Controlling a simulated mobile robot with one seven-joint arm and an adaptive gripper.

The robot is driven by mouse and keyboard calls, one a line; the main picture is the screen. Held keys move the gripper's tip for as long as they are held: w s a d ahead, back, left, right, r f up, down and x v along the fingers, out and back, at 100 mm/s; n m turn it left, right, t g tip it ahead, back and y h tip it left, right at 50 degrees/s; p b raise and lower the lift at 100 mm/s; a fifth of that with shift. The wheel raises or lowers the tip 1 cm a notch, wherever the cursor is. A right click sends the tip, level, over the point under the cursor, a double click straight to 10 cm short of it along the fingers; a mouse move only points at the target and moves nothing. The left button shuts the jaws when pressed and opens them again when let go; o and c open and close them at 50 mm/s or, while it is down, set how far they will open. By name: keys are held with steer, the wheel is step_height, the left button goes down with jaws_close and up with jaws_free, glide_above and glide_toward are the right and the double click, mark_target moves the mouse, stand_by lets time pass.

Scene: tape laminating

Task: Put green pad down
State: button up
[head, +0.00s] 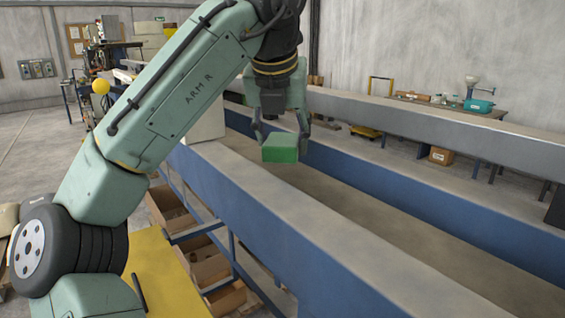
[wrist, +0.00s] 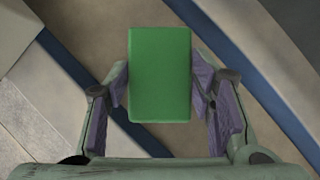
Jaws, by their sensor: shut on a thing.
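A green pad (head: 280,148), a small block, is held in my gripper (head: 281,132). In the wrist view the green pad (wrist: 160,75) is upright in the picture, between the two purple-lined fingers of my gripper (wrist: 160,88), which press on its left and right sides. In the head view it hangs over the inner channel of the long grey and blue bench (head: 300,215), near its far left end. I cannot tell how high it is above the surface below.
A pale box (head: 203,118) stands behind my arm at the near ledge. A second grey bench (head: 420,110) runs along the back. Brown boxes (head: 212,268) sit on shelves under the near bench. The channel right of the pad is clear.

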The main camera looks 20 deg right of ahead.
mark_target(282, 161)
steer(key=shift+f, duration=2.35)
steer(key=shift+f, duration=0.15)
steer(key=o, duration=1.2)
steer(key=shift+c, duration=0.2)
steer(key=v, duration=1.2)
steer(key=shift+b, duration=0.3)
